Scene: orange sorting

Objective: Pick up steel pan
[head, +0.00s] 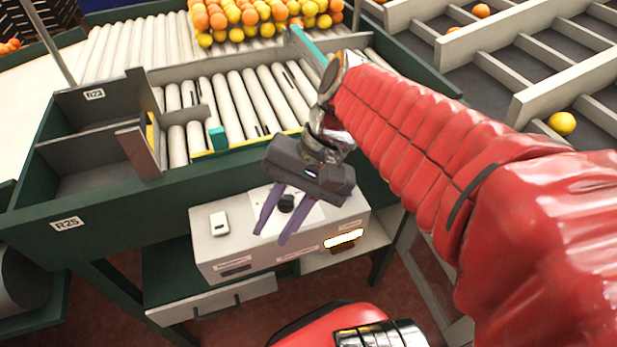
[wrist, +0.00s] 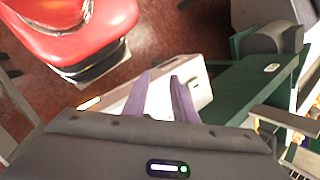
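I cannot make out a steel pan for certain in either view. A pale flat square panel (head: 312,211) with a black knob (head: 287,203) lies on top of a cream box (head: 225,250); I cannot tell whether it is the pan. My gripper (head: 270,238) hangs over this box in the head view, its purple fingers apart with nothing between them. It hides part of the panel. In the wrist view, my gripper (wrist: 160,77) is also open and empty, with the cream box (wrist: 196,84) behind the fingers.
The box stands under a green-framed roller table (head: 110,215). A small white device (head: 219,223) sits on the box's left. Oranges and lemons (head: 260,18) crowd the far rollers.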

